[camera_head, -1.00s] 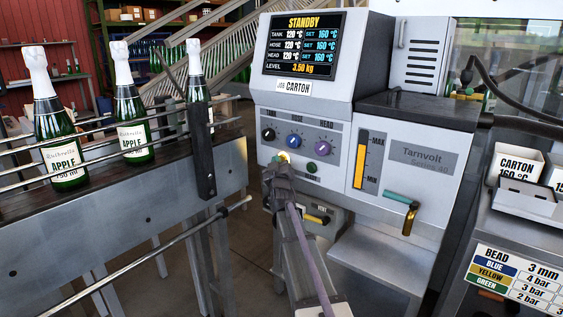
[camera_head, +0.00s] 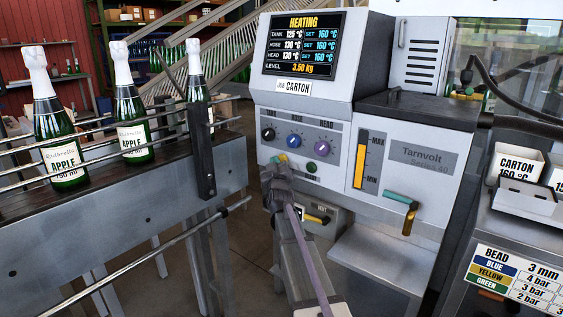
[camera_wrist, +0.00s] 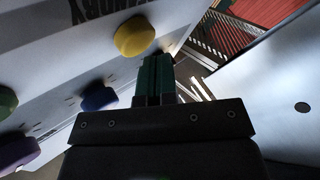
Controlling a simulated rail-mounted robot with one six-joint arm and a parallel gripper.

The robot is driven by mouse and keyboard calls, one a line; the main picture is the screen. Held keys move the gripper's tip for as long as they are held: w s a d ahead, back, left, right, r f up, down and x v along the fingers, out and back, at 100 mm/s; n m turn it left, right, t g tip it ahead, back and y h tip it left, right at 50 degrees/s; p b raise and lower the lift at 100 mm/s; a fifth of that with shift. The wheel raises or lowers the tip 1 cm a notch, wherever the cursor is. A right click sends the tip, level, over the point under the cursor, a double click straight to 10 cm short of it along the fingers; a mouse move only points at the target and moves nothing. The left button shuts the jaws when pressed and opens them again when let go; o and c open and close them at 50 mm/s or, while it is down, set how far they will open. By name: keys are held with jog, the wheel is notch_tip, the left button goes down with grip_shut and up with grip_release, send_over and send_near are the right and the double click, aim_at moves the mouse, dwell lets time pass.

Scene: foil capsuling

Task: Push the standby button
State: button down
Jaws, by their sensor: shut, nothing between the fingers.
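The yellow standby button (camera_head: 283,157) sits low on the front panel of the white Tarnvolt machine (camera_head: 345,130). It also shows in the wrist view (camera_wrist: 134,36), beside a partly cut-off label ending in "NDBY". My gripper (camera_head: 275,161) is just left of the button in the head view. In the wrist view the teal fingers (camera_wrist: 157,68) are shut together and empty, their tips just right of and below the button. I cannot tell whether they touch the panel. The machine's screen (camera_head: 303,45) reads HEATING, with tank 125, hose 130, head 130 and all set to 160.
Blue (camera_head: 293,141) and purple (camera_head: 322,148) knobs and a green button (camera_head: 312,167) are close by. A teal-handled tap (camera_head: 400,198) juts out at lower right. Several bottles (camera_head: 130,110) stand on the railed conveyor (camera_head: 130,215) at left.

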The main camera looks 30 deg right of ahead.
jog(key=a, duration=0.1)
jog(key=s+a, duration=0.1)
jog(key=a, duration=0.1)
jog(key=s+a, duration=0.1)
jog(key=a, duration=0.1)
jog(key=shift+s, duration=0.1)
